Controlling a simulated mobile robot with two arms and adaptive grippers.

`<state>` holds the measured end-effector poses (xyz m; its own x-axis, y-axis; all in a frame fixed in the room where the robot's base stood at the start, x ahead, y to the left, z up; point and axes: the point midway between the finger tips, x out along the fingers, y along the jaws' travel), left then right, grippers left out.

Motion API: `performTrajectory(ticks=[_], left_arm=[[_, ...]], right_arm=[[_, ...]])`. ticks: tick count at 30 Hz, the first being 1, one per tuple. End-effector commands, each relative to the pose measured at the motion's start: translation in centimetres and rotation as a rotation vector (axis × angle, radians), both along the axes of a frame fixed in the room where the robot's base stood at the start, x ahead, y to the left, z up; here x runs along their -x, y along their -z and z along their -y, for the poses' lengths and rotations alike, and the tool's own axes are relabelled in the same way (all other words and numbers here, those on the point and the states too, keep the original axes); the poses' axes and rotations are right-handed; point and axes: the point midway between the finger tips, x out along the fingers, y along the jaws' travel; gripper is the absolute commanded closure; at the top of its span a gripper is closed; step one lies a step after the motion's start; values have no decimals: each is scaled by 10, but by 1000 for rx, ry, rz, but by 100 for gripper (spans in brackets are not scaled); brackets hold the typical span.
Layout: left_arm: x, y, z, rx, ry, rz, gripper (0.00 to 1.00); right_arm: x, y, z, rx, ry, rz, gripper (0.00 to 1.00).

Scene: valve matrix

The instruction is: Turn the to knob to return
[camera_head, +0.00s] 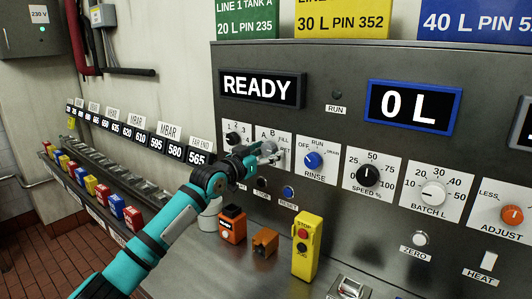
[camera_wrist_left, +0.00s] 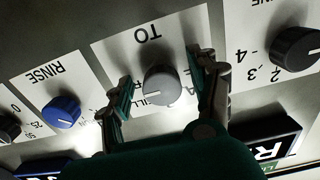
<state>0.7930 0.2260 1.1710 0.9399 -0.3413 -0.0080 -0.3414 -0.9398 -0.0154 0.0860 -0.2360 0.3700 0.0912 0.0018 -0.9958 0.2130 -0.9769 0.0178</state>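The TO knob is a round grey knob with a white pointer line on a white plate. It shows in the left wrist view (camera_wrist_left: 162,83), where the picture is upside down, and in the head view (camera_head: 268,149), partly hidden by my gripper. Its pointer points left in the wrist view, close to my left-hand finger; which mark it meets is unclear. The plate carries A, B, FILL and RET marks. My left gripper (camera_head: 254,160) is at the plate, its fingers apart on both sides of the knob (camera_wrist_left: 160,75), with gaps visible. My right gripper is not in view.
The black numbered knob (camera_wrist_left: 297,48) and the blue RINSE knob (camera_head: 313,160) flank the TO plate. Below are the blue RESET button (camera_head: 288,191), an orange-and-black box (camera_head: 232,224) and a yellow STOP box (camera_head: 307,246). A READY display (camera_head: 262,88) is above.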

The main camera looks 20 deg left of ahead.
Motion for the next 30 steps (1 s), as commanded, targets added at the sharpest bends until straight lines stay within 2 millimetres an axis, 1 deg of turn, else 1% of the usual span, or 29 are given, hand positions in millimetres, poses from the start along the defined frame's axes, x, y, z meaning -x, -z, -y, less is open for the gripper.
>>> performTrajectory(ticks=[7, 11, 14, 24, 27, 30], left_arm=[[0, -3, 0, 3, 0, 4, 38], [7, -2, -3, 2, 0, 6, 38], [20, -2, -8, 2, 0, 6, 38], [85, -1, -32, -1, -1, 4, 38], [99, -1, -37, -1, -1, 4, 38], [108, -1, -40, 1, -1, 2, 38]], right_arm=[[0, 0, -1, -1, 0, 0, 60], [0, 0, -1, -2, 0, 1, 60], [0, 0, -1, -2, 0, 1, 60], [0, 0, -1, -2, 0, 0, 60], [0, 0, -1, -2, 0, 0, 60], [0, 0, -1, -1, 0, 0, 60]])
